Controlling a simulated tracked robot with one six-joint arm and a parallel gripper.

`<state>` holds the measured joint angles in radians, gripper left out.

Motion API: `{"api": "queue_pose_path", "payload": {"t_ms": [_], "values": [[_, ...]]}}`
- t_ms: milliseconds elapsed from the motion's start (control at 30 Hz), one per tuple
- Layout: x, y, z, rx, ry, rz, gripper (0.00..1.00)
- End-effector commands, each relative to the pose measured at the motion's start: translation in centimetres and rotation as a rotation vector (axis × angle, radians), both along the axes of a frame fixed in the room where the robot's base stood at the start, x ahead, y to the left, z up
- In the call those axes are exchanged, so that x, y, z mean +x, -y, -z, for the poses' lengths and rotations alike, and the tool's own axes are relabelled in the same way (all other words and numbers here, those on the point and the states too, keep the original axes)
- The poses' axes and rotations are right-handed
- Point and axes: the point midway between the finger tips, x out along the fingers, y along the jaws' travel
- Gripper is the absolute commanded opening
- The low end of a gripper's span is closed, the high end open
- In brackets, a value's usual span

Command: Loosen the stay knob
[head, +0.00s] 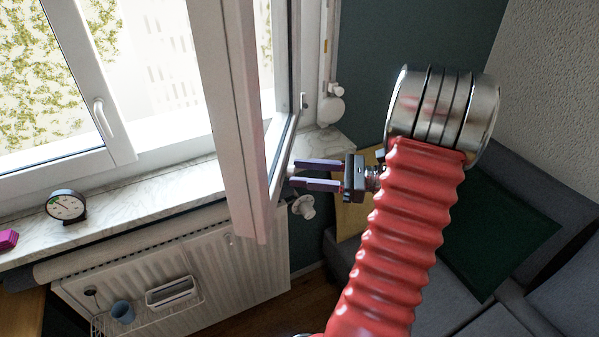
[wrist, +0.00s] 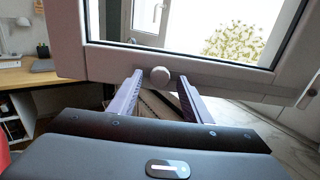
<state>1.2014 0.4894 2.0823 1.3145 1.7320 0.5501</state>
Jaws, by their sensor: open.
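The stay knob (wrist: 160,75) is a small round pale knob on the bottom rail of the open window sash (wrist: 215,68) in the wrist view. My gripper (head: 295,174) is open, with its two purple fingers pointing left at the lower part of the sash (head: 225,120) in the head view. In the wrist view my fingertips lie on either side of the knob, with gaps between them and it. How far the tips reach past the knob in depth is hard to tell.
A marble sill (head: 130,190) with a black round clock (head: 66,205) runs left, above a white radiator (head: 185,255). A radiator valve (head: 303,206) sits just below my fingers. A grey sofa (head: 470,300) stands at right. A desk (wrist: 35,75) shows at left in the wrist view.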

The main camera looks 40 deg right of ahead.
Motion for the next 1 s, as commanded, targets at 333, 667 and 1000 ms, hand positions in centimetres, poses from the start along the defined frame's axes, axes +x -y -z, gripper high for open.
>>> {"api": "queue_pose_path", "payload": {"t_ms": [333,667,1000], "values": [[1.17,-0.94,0.02,0.001,-0.001,0.002,0.45],[1.13,-0.89,0.03,0.001,-0.001,0.002,0.31],[1.12,-0.86,0.03,0.001,-0.001,0.003,0.07]]}}
